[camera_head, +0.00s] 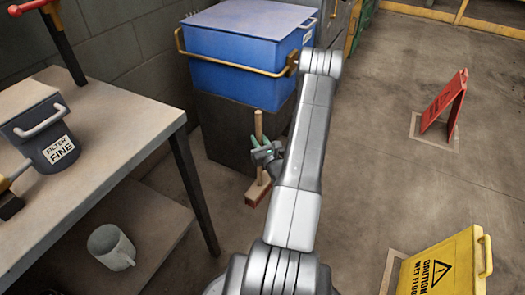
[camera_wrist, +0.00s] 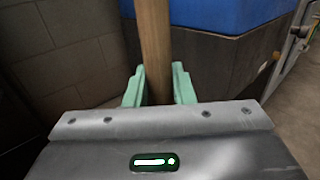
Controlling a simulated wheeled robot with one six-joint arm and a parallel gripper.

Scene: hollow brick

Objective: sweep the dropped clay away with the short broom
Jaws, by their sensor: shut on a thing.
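The short broom (camera_head: 259,124) stands nearly upright, with its wooden handle up and its reddish-brown head (camera_head: 257,192) low at the floor. My gripper (camera_head: 265,147) is shut on the handle partway along its length. In the wrist view the wooden handle (camera_wrist: 154,45) rises between the green fingertips (camera_wrist: 155,87) of my gripper. The head is in front of the dark stand; I cannot tell whether its bristles touch the floor. I see no dropped clay in either view.
A blue box (camera_head: 235,60) sits on a dark stand (camera_head: 220,130) behind the broom. A workbench (camera_head: 110,130) with a filter canister (camera_head: 45,135) is at left, a grey mug (camera_head: 110,246) below. A yellow wet-floor sign (camera_head: 440,268) and red sign (camera_head: 445,100) stand right. Floor between is open.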

